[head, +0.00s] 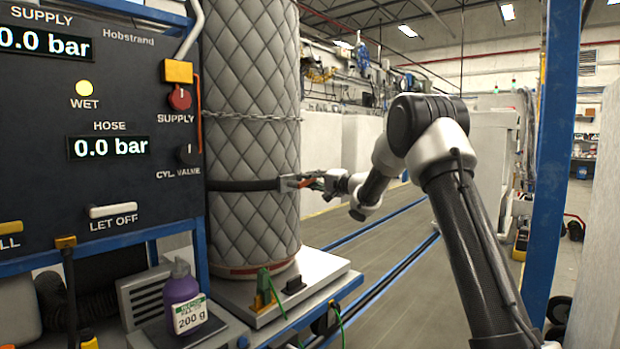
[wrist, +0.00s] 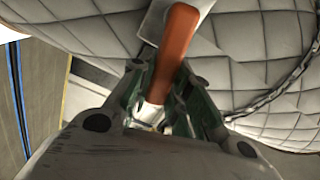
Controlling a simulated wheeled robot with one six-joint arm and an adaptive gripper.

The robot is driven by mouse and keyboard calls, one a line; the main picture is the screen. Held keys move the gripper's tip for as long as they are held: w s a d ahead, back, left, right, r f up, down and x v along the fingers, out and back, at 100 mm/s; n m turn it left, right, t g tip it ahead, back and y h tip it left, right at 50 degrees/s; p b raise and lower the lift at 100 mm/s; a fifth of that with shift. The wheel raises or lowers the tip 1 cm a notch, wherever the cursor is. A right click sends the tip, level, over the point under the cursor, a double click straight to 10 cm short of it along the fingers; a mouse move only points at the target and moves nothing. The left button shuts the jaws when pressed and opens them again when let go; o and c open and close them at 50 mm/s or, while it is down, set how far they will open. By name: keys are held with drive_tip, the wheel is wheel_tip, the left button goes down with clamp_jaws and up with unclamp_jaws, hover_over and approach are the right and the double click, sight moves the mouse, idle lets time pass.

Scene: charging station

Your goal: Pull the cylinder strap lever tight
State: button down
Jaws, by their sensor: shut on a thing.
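The cylinder (head: 251,130) stands upright in a grey quilted jacket, and its quilting fills the back of the wrist view (wrist: 265,55). A black strap (head: 243,185) runs around it at mid-height and ends at a metal buckle. The strap lever is orange-red (wrist: 174,52) and sits at the buckle on the cylinder's right side. My gripper (head: 307,183) reaches it from the right. In the wrist view the fingers (wrist: 160,95) are shut on the lever, one on each side. The lever's lower end is partly hidden between the fingers.
A control panel (head: 130,125) with displays reading 0.0 bar stands left of the cylinder. A chain (head: 250,116) loops around the cylinder above the strap. A purple bottle (head: 183,298) stands at the front. A blue post (head: 553,150) rises at the right.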

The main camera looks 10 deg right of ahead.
drive_tip(key=shift+d+f+m, duration=0.15)
drive_tip(key=shift+f+m, duration=0.6)
drive_tip(key=shift+m, duration=0.55)
drive_tip(key=c, duration=1.3)
unclamp_jaws()
drive_tip(key=v, duration=1.2)
